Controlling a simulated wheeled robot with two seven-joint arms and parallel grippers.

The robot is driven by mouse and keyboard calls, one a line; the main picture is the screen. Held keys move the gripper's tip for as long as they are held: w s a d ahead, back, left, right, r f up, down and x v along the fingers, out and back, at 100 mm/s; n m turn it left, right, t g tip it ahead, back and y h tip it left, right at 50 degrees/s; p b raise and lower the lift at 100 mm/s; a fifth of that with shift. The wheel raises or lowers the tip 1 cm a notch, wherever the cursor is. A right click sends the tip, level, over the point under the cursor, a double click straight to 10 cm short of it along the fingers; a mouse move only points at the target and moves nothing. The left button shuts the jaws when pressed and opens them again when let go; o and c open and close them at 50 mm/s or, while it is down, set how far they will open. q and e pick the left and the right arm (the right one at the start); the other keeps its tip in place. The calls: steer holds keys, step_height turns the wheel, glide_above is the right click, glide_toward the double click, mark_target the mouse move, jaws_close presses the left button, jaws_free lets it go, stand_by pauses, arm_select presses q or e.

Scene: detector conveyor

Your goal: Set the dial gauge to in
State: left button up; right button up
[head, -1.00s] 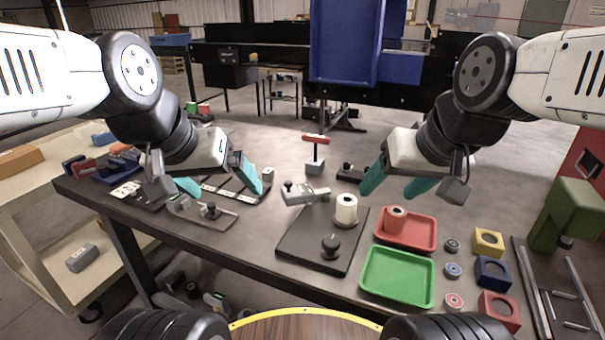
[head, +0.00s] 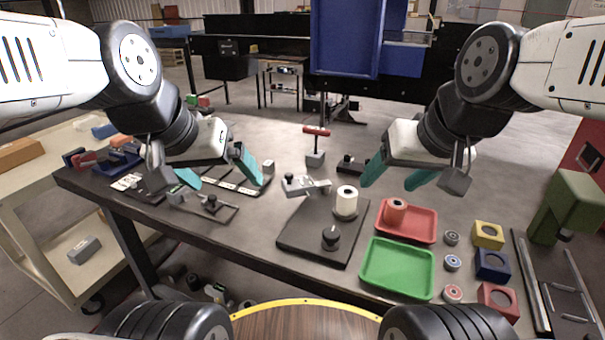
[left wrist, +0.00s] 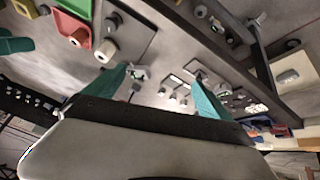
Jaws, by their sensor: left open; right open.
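I cannot tell for certain which device is the dial gauge. A grey metal fixture with a small dark knob (head: 303,186) stands at the back left of a black base plate (head: 303,241), beside a white cylinder (head: 347,200). Another grey device with a small greenish face (head: 178,194) sits on a flat plate at the left, near a black knob (head: 212,203). My left gripper (head: 219,172) is open and empty above the left side of the table; its teal fingers also show in the left wrist view (left wrist: 160,90). My right gripper (head: 397,176) is open and empty, above and behind the red tray.
A red tray (head: 428,224) holding a red cylinder (head: 396,211) and an empty green tray (head: 398,270) lie right of the base plate. Yellow (head: 488,235), blue (head: 492,264) and red (head: 498,301) blocks stand further right. A red-topped post (head: 316,145) rises at the back.

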arm_select(q)
steer(key=shift+w, duration=0.15)
steer(key=c, duration=0.5)
steer(key=shift+w+d+r+g, duration=0.15)
steer(key=shift+w+r, duration=0.1)
steer(key=shift+w, duration=0.35)
steer(key=shift+w+d+r+g, duration=0.15)
steer(key=shift+w+r, duration=0.1)
steer(key=shift+w, duration=0.35)
steer(key=c, duration=0.6)
steer(key=n+g+y, duration=0.2)
steer(key=n+g, duration=0.2)
steer(key=g, duration=0.1)
glide_toward(289, 174)
steer(key=shift+a, duration=0.15)
steer(key=shift+w+f+g, duration=0.3)
steer(key=shift+w+f, duration=0.05)
steer(key=shift+f, duration=0.15)
step_height(289, 174, down, 7)
steer(key=shift+f, duration=0.2)
jaws_close()
